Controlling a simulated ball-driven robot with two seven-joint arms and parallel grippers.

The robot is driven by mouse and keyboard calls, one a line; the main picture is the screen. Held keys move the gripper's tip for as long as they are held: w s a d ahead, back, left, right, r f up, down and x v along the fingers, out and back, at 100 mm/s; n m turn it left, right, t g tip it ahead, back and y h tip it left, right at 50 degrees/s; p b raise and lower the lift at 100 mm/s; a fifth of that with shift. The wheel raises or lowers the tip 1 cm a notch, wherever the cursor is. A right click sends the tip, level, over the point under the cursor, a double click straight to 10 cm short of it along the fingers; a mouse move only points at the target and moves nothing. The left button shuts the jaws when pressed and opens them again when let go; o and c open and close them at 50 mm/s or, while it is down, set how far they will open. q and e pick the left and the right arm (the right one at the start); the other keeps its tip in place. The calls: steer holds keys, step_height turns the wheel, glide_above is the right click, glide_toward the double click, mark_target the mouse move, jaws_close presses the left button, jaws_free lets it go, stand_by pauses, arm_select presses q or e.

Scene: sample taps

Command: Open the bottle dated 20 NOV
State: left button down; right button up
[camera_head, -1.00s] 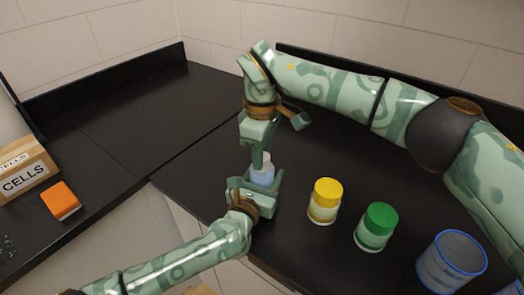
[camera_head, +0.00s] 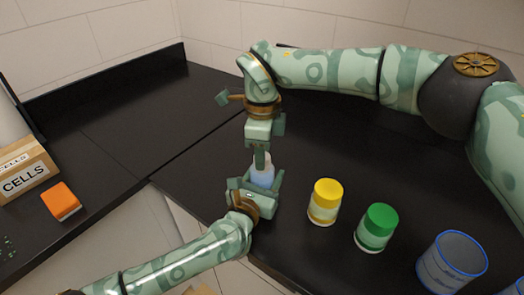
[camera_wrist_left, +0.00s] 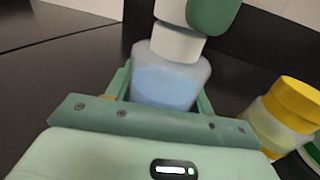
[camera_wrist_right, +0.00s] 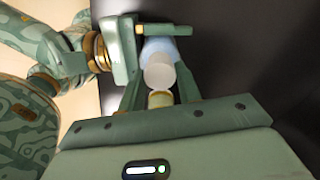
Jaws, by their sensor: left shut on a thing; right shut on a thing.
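My left gripper (camera_head: 256,188) is shut around the bottle's body; the body also shows in the left wrist view (camera_wrist_left: 168,82). My right gripper (camera_head: 261,158) points down from above and is shut on the white cap (camera_wrist_left: 176,42). In the right wrist view the cap (camera_wrist_right: 159,72) shows between the fingers. Whether the cap is loose from the neck cannot be told.
A yellow-capped bottle (camera_head: 325,202) and a green-capped bottle (camera_head: 377,228) stand to the right. A blue-rimmed container (camera_head: 452,262) is at the lower right. An orange box (camera_head: 61,201) and a carton marked CELLS (camera_head: 25,172) sit at the left.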

steer(key=n, duration=0.6)
steer(key=shift+n, duration=0.3)
steer(key=n, duration=0.6)
steer(key=shift+r, duration=0.15)
steer(key=shift+r, duration=1.05)
steer(key=shift+r, duration=2)
arm_select(q)
steer(key=shift+c, duration=2.4)
jaws_free()
